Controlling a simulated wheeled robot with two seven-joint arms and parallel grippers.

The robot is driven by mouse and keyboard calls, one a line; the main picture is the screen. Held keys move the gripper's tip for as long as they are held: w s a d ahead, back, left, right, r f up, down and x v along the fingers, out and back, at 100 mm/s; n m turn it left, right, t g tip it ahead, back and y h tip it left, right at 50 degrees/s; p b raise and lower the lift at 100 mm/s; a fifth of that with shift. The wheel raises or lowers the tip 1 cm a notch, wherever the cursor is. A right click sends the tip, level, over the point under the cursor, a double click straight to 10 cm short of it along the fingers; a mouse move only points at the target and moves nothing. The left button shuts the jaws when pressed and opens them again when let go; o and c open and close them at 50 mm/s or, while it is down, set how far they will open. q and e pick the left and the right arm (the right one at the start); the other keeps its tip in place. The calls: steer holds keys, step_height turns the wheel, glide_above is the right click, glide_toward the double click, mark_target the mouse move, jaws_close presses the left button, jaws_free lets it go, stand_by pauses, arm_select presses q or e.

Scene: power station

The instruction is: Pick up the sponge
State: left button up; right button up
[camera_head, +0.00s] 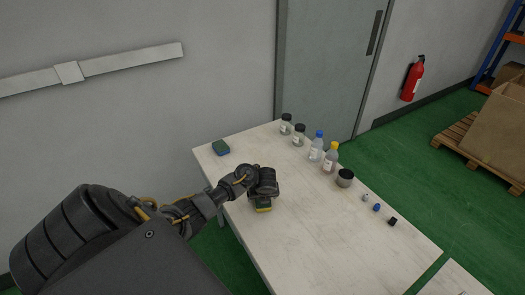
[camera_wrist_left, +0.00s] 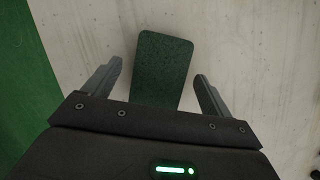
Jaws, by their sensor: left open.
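A sponge with a dark green top and a yellow lower layer (camera_head: 264,208) lies on the pale table (camera_head: 310,240), partly hidden under my left gripper (camera_head: 262,195). In the left wrist view the sponge (camera_wrist_left: 163,60) shows as a dark green rounded block between the two open fingers of the left gripper (camera_wrist_left: 158,76). A gap shows on each side, so the fingers do not grip it. Its near end is hidden by the gripper body. My right gripper is not in view.
Dark-lidded jars (camera_head: 299,135), a blue-capped bottle (camera_head: 317,146), a yellow-capped bottle (camera_head: 331,157) and a dark round container (camera_head: 345,178) stand along the far edge. Small items (camera_head: 377,207) lie farther right. The table's middle is clear. A grey door (camera_head: 325,65) stands behind.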

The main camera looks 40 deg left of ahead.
arm_select(q)
steer(key=shift+w+a+f, duration=0.15)
steer(key=shift+a+f, duration=0.1)
steer(key=shift+f, duration=0.2)
steer(key=shift+d, duration=0.1)
steer(key=shift+f, duration=0.25)
steer(key=shift+c, duration=0.3)
steer(key=c, duration=1.1)
steer(key=shift+r, duration=0.1)
